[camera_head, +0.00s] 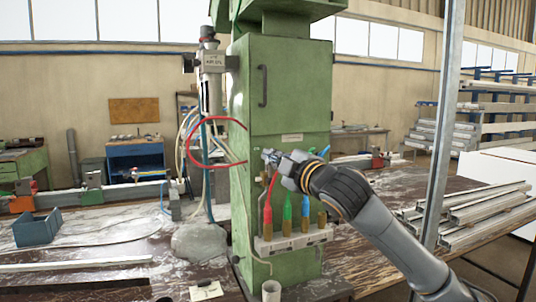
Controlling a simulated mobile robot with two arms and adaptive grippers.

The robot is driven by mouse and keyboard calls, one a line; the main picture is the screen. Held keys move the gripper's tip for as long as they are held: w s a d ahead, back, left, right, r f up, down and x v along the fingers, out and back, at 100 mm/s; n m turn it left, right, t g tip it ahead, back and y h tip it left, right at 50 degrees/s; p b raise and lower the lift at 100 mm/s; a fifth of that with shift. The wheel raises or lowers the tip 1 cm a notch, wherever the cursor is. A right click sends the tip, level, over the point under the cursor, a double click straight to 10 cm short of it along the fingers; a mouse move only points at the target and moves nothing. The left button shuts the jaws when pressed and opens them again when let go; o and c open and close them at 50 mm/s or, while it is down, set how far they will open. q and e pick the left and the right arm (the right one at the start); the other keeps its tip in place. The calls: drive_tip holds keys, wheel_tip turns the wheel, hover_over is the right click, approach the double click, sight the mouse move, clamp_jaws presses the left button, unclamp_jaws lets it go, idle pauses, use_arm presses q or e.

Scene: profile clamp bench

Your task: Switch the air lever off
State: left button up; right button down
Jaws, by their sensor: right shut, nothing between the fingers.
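My right gripper (270,156) is shut and empty. It is in front of the green machine cabinet (290,88), just above the red nozzle of a row of coloured tools. The arm comes in from the lower right. An air unit (212,85) with a small white label is at the cabinet's upper left, with hoses running down from it. The label is too small to read, and I cannot tell for sure which part is the air lever. My gripper is to the right of this unit and lower. My left gripper is not in view.
A red hose (190,142) loops out at the cabinet's left side. Red, green and blue tools (287,212) stand in a rack (293,240) below my gripper. A metal post (446,130) and aluminium profiles (475,205) are at right.

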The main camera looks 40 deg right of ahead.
drive_tip(key=r+p, duration=0.1)
drive_tip(key=p, duration=0.4)
hover_over(270, 167)
drive_tip(key=a, duration=0.6)
drive_tip(key=shift+w+d+r, duration=0.1)
drive_tip(key=shift+w+d, duration=0.05)
drive_tip(key=shift+w, duration=0.25)
drive_tip(key=d, duration=0.1)
drive_tip(key=s+d+f, duration=0.1)
drive_tip(key=d, duration=0.1)
drive_tip(key=shift+s+f, duration=0.25)
drive_tip(key=shift+f, duration=0.15)
drive_tip(key=shift+s+d+f, duration=0.1)
drive_tip(key=shift+d+f, duration=0.05)
drive_tip(key=shift+d, duration=0.1)
